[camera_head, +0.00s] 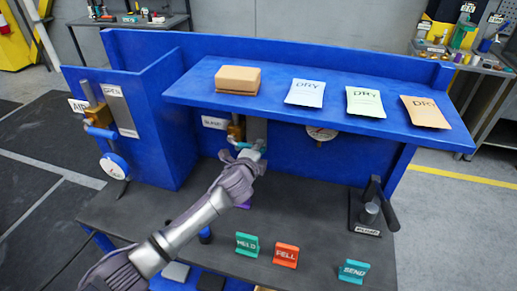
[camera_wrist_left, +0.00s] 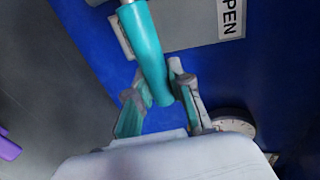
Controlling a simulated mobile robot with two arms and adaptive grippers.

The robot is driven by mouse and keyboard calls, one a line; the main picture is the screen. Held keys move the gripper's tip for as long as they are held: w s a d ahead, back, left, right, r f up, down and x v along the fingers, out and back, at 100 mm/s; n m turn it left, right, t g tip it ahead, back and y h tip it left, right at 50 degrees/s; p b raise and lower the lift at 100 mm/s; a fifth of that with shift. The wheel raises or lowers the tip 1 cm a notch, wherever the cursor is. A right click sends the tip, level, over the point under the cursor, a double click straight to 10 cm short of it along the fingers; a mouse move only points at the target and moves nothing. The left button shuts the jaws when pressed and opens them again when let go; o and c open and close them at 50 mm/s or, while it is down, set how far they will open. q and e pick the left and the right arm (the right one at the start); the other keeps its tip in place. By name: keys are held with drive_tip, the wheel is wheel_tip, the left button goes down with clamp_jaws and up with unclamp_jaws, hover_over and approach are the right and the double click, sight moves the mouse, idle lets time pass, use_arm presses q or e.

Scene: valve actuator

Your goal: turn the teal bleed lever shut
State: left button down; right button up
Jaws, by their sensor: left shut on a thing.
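The teal bleed lever (camera_wrist_left: 147,48) runs down through the left wrist view, its lower end between the two fingers of my left gripper (camera_wrist_left: 154,84). A plate with "PEN" readable on it stands beside it. In the head view, the lever (camera_head: 240,145) shows only as a small teal piece under the shelf, by a brass valve body (camera_head: 236,130) and a white label. My left gripper (camera_head: 250,157) is shut on the lever there and hides much of it. My right gripper is not in view.
The blue shelf (camera_head: 200,87) overhangs the valve, carrying a cardboard box (camera_head: 238,79) and several "DRY" packets. A gauge (camera_head: 320,133) is right of the valve. A black lever device (camera_head: 372,210) and coloured signs stand on the dark bench (camera_head: 320,205). The AIR valve (camera_head: 98,117) is at left.

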use_arm(q)
drive_tip(key=c, duration=1)
unclamp_jaws()
drive_tip(key=shift+f, duration=0.15)
drive_tip(key=v, duration=1.2)
drive_tip(key=shift+a, duration=0.1)
